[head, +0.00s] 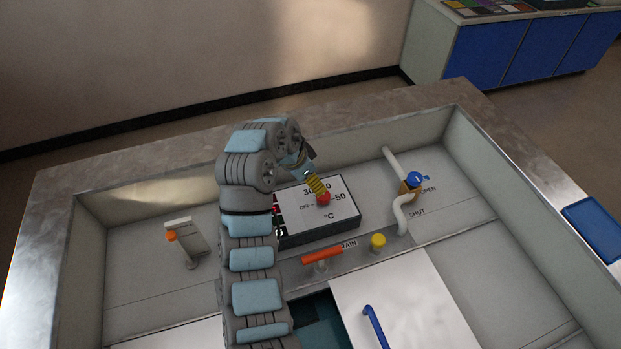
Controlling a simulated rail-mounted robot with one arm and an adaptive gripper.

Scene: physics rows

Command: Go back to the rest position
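My gripper (318,186) is at the end of my arm, pointing down and to the right over the control box (335,221). Its yellow-striped end overlaps the red knob (323,199) on the box's top in this view. I cannot tell whether it touches the knob, or whether the fingers are open or shut. The box is marked OFF, 30, 50 and °C, and part of its left side lies behind my arm. No rest position is marked in view.
An orange-red handle (322,256) and a yellow knob (378,241) stand in front of the box. A pipe with a blue-topped valve (414,179) is to the right. A panel with a blue handle (376,327) is at the front, and an orange-tipped lever (171,236) at the left.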

